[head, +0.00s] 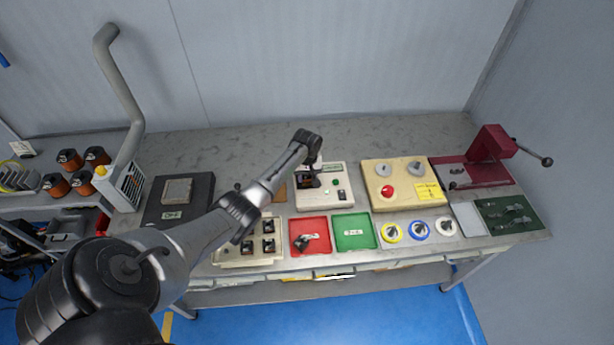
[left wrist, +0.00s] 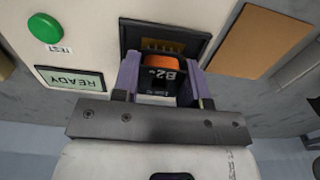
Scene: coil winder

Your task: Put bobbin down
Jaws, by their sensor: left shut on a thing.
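The bobbin (left wrist: 168,73) has an orange winding and a black flange marked B2. My left gripper (left wrist: 163,80) is shut on it, with one purple finger on each side. The bobbin is at the dark recess (left wrist: 139,38) of the white tester (head: 339,180); I cannot tell whether it touches the recess floor. The tester has a green TEST button (left wrist: 44,28) and a display reading READY (left wrist: 75,79). In the head view my left gripper (head: 311,180) points down over the tester's left part, and the bobbin is mostly hidden there. My right gripper is not in view.
A red tray (head: 296,248) with a small part and a green tray (head: 354,219) stand in front of the tester. A cream control box (head: 395,202) is close on its right. A cream rack (head: 231,254) with several dark slots is at front left, partly behind my arm.

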